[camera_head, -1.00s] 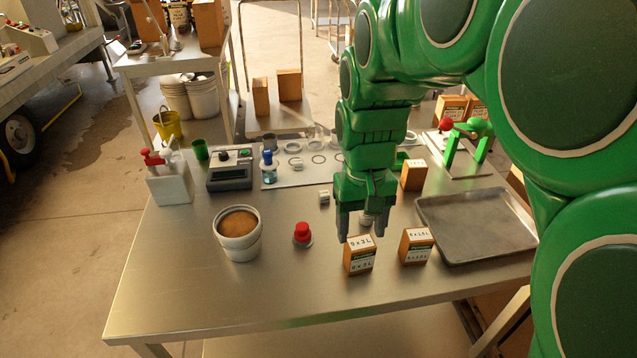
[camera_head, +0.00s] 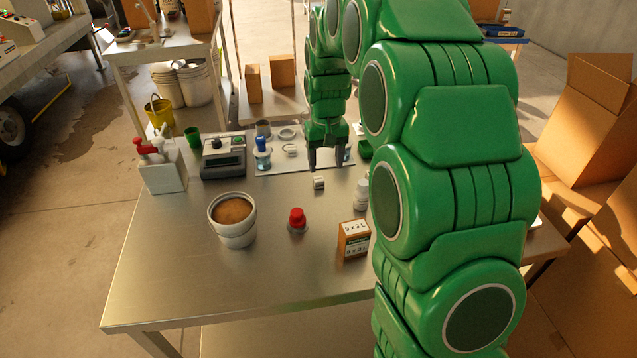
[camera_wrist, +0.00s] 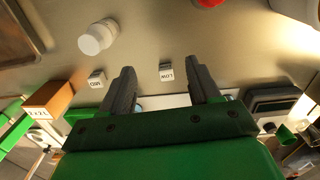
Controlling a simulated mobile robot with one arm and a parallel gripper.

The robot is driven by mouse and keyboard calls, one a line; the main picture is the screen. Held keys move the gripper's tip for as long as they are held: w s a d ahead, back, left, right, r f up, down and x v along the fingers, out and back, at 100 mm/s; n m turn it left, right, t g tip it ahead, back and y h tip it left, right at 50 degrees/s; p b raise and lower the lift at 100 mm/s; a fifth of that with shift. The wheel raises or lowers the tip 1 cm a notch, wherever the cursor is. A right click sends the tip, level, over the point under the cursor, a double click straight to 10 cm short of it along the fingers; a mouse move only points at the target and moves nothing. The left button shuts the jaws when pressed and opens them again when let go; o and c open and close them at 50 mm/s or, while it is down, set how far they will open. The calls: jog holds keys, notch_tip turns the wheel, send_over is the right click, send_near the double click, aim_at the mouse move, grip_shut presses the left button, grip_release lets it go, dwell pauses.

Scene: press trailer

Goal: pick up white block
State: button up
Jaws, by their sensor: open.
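A small white block (camera_head: 319,183) lies on the metal table just in front of my gripper (camera_head: 328,167). In the wrist view this white block (camera_wrist: 167,74), with dark lettering on one face, shows between the fingertips, nearer the right one, and beyond them. A second white lettered block (camera_wrist: 97,79) lies left of the left finger in the wrist view; I cannot make it out in the head view. My gripper is open and empty, pointing down above the table; the fingers (camera_wrist: 161,80) appear apart from both blocks.
A red button (camera_head: 297,219), a pot of brown material (camera_head: 233,220) and an orange carton (camera_head: 354,240) stand nearer the front. A white bottle (camera_head: 361,194) is right of the block. A grey device (camera_head: 223,157) and blue-capped bottle (camera_head: 262,153) stand back left. The front left tabletop is clear.

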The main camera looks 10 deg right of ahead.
send_over(319, 179)
jog(key=f, duration=0.4)
jog(key=shift+s+d+f, duration=0.15)
jog(key=shift+s+f, duration=0.05)
jog(key=shift+f, duration=0.05)
jog(key=shift+w+a+f, duration=0.1)
jog(key=shift+f, duration=1.85)
jog(key=shift+w+a+f, duration=0.1)
jog(key=shift+f, duration=1.85)
jog(key=shift+c, duration=0.2)
jog(key=c, duration=1.1)
